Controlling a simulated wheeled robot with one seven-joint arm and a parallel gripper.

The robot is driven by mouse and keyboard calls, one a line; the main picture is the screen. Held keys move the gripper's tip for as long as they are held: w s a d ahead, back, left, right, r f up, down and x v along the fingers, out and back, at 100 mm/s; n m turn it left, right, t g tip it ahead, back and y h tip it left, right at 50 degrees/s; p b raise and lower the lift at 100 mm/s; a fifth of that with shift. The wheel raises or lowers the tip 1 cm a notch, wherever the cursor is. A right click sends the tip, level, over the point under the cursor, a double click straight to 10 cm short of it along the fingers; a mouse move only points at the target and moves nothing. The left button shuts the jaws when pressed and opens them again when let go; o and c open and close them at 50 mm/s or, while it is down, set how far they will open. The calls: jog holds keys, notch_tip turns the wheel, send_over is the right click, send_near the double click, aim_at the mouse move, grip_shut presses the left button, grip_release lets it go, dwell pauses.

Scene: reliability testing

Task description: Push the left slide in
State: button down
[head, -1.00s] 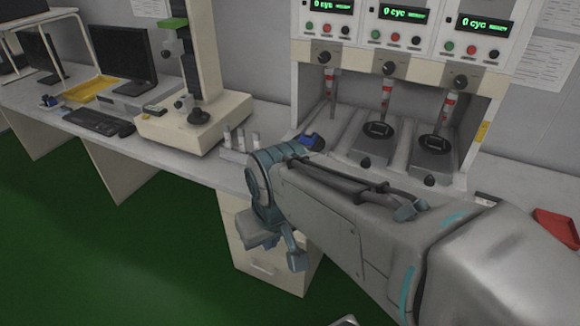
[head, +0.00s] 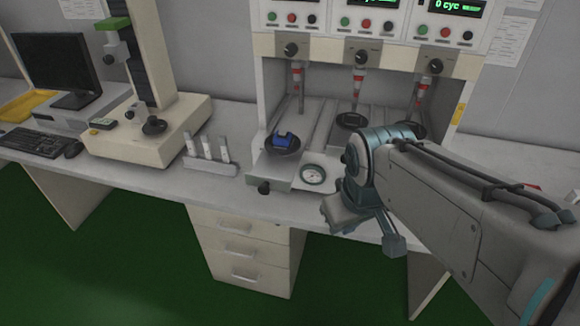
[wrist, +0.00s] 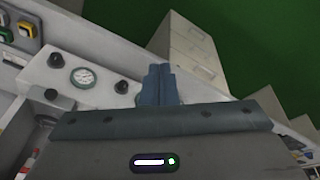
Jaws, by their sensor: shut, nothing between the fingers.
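The left slide of the test machine shows in the head view with a black round plate (head: 283,146) carrying a blue piece (head: 283,137). Its dark front knob (head: 264,187) stands at the machine's front edge. The plate sits further forward than the middle slide's plate (head: 352,120). My gripper (head: 395,246) is to the right of that knob, in front of the bench edge, apart from it and pointing down. In the wrist view my fingers (wrist: 158,84) are shut and empty, with a dark knob (wrist: 121,87) beside them. My arm hides the middle slide's front and much of the right slide.
A round gauge (head: 313,174) is on the machine front, right of the left knob. A rack of white vials (head: 208,152) stands left of the machine. The drawer cabinet (head: 243,249) is below. Free floor lies in front of the bench.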

aim_at(279, 185)
jog(key=w+a+n+t+h+b, duration=0.1)
jog(key=w+a+n+b, duration=0.5)
jog(key=n, duration=0.8)
jog(key=w+a+n+b, duration=0.4)
jog(key=w+a+n, duration=0.3)
jog(key=n, duration=0.8)
jog(key=x, duration=0.3)
jog(key=w+b+x, duration=0.1)
jog(key=x, duration=0.5)
jog(key=shift+w+d+r+b, duration=0.1)
jog(key=shift+w+d+b, duration=0.1)
jog(key=shift+w+b, duration=0.15)
jog(key=shift+w+d, duration=0.15)
jog(key=shift+w, duration=0.35)
